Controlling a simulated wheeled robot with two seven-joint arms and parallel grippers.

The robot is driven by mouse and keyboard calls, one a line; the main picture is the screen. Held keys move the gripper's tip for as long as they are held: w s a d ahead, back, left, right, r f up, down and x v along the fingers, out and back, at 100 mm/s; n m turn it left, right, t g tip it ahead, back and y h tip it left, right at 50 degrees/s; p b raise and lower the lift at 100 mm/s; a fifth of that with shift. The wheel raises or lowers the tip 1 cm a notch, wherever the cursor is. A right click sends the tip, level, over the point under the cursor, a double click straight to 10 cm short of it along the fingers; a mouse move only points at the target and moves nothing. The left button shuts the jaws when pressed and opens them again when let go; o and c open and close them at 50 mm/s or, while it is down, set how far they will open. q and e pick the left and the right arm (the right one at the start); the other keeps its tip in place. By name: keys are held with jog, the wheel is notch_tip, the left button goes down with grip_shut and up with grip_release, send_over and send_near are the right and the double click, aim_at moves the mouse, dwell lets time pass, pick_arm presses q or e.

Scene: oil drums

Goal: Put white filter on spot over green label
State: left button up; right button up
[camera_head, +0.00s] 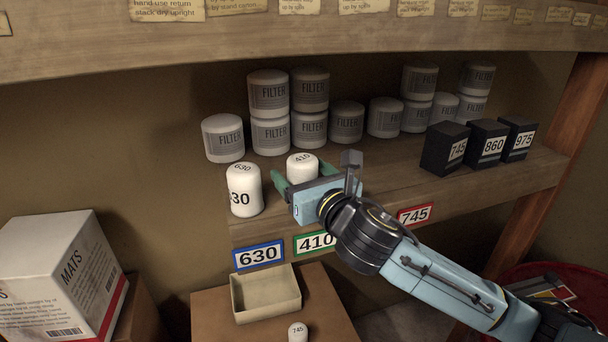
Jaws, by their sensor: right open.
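A white filter marked 410 (302,163) stands upright on the shelf, above the green 410 label (315,242) on the shelf's front edge. My right gripper (306,178) is open, in front of this filter, with its fingers spread to either side of it. The gripper body hides the filter's lower part, and I cannot tell whether the fingers touch it. A white filter marked 630 (243,198) stands to the left, above the blue 630 label (258,255). A small white filter marked 745 (298,332) stands on a cardboard box below. My left gripper is out of view.
Several grey filters (270,135) stand at the back of the shelf (400,172), some stacked. Black boxes (446,148) stand at right, past the red 745 label (414,214). An open tray (266,308) lies below.

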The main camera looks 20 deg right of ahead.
jog(key=shift+r, duration=0.2)
jog(key=s+d+p, duration=0.2)
jog(key=s, duration=1)
jog(key=shift+d, duration=0.15)
jog(key=shift+w, duration=0.1)
